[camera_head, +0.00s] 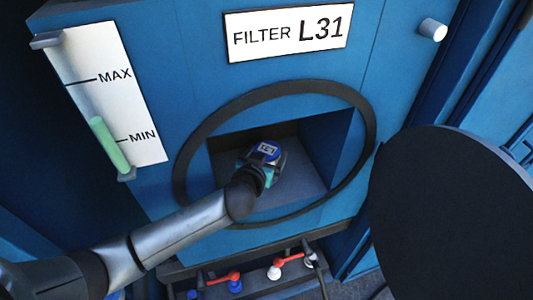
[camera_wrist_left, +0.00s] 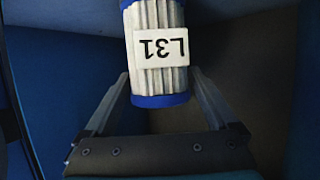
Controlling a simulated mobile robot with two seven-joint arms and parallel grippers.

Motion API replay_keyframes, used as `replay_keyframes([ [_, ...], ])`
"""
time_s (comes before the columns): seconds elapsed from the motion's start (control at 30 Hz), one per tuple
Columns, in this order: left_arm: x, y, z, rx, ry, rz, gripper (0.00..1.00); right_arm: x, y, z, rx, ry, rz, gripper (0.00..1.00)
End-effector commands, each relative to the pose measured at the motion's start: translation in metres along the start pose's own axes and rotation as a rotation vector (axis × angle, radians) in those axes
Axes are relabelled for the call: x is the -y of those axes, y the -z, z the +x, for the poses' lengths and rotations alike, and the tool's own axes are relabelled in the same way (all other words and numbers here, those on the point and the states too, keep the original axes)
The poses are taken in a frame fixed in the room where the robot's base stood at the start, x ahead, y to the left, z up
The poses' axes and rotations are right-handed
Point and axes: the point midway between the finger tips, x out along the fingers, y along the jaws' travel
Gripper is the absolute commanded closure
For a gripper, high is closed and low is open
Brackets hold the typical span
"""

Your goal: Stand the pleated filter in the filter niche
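The pleated filter (camera_wrist_left: 157,98) has white pleats, blue end caps and a label reading L31, upside down in the left wrist view. My left gripper (camera_wrist_left: 160,78) has a finger on each side of it, and both fingertips appear to touch its sides. In the head view the filter's blue end and label (camera_head: 266,150) show inside the filter niche (camera_head: 325,150), a square recess behind a dark ring. My left gripper (camera_head: 263,166) reaches in from the lower left and hides part of the filter. Whether its base touches the niche floor is unclear. My right gripper is not in view.
A FILTER L31 sign (camera_head: 288,33) is above the niche. A dark round disc (camera_head: 452,220) stands close at the right. A level gauge (camera_head: 108,142) is at the left. Red-handled valves (camera_head: 222,280) sit below. The niche's right side has free room.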

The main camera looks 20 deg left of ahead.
Motion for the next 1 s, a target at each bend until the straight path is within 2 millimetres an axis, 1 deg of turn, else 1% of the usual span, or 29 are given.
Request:
replay_keyframes([
  [0.07,0.000,0.000,0.000,0.000,0.000,0.000,0.00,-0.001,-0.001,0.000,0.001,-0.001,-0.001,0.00],
  [0.37,0.000,0.003,-0.001,-0.001,0.000,0.001,0.00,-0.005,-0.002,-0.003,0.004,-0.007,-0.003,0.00],
  [0.47,0.000,0.003,-0.007,0.001,-0.001,0.000,0.00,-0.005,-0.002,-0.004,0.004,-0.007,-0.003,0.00],
  [0.57,0.000,0.002,-0.020,0.002,-0.001,-0.001,0.00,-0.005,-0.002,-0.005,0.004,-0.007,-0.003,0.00],
  [1.0,0.000,0.003,-0.093,0.001,-0.001,0.000,0.00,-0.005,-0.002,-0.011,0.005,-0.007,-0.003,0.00],
])
